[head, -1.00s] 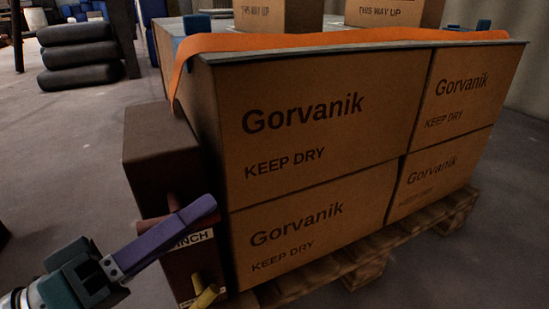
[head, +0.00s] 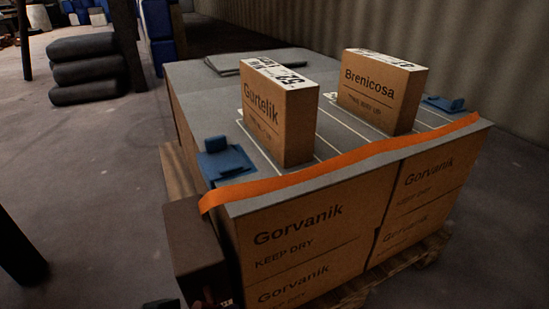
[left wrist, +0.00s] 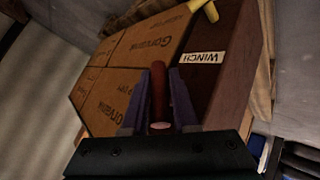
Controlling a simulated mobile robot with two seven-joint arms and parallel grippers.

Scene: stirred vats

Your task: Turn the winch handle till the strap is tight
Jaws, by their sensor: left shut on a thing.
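The brown winch box (head: 190,245) stands at the left front corner of the load, and its "WINCH" label (left wrist: 203,57) shows in the left wrist view. The orange strap (head: 330,164) runs along the front top edge and down over the left corner towards the winch. Whether it is taut cannot be told. My left gripper (left wrist: 160,88) has its purple fingers on both sides of the red-brown winch handle (left wrist: 158,92) and is shut on it. In the head view the handle is largely cut off by the bottom edge. My right gripper is not in view.
Stacked Gorvanik cartons (head: 300,240) stand on a wooden pallet (head: 432,248). Two smaller cartons (head: 285,120) (head: 385,95) and blue corner pieces (head: 225,160) sit on the grey top. A yellow part (left wrist: 203,8) shows near the winch. Dark sacks (head: 90,70) are stacked behind left.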

